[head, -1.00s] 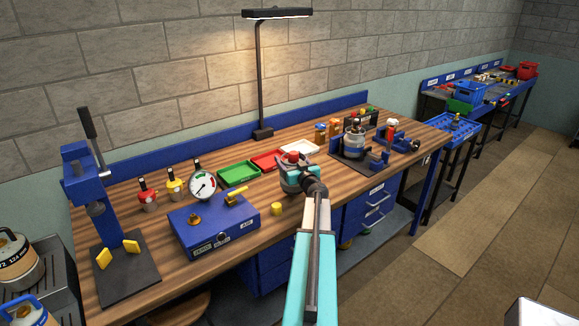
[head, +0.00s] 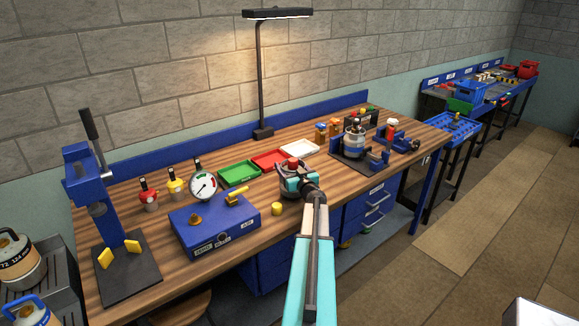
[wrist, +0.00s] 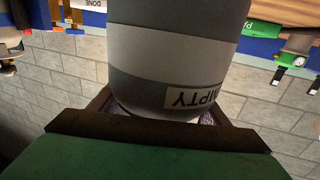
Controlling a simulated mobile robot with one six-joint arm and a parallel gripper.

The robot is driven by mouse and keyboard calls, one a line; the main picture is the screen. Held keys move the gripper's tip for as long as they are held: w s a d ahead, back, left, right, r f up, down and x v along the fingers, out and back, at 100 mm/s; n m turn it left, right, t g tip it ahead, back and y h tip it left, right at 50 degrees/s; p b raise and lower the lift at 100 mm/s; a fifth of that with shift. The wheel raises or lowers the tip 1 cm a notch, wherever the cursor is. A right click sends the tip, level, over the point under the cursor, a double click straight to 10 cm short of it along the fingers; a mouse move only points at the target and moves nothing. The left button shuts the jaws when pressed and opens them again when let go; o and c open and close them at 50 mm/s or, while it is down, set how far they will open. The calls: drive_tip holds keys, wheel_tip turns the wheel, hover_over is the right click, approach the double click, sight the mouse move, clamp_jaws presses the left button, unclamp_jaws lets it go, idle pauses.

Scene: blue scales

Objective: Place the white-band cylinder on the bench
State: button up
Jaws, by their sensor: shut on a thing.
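The white-band cylinder (wrist: 175,85) fills the middle of the wrist view, upside down in the picture. It is grey with a pale band and a label ending in "MPTY". My gripper (wrist: 155,118) is shut around its body. In the head view the cylinder (head: 286,187) shows its grey side and a red top, partly hidden by my gripper (head: 299,184).
Green (head: 240,174), red (head: 268,161) and white (head: 300,149) trays lie behind. A black stand (head: 352,158) with a banded cylinder is to the right. Bare wood shows between them.

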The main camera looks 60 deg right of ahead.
drive_tip(key=o, duration=2.1)
drive_tip(key=shift+f, duration=0.1)
drive_tip(key=shift+s, duration=0.15)
drive_tip(key=b+v, duration=0.2)
drive_tip(key=v, duration=1)
drive_tip(key=shift+b, duration=0.4)
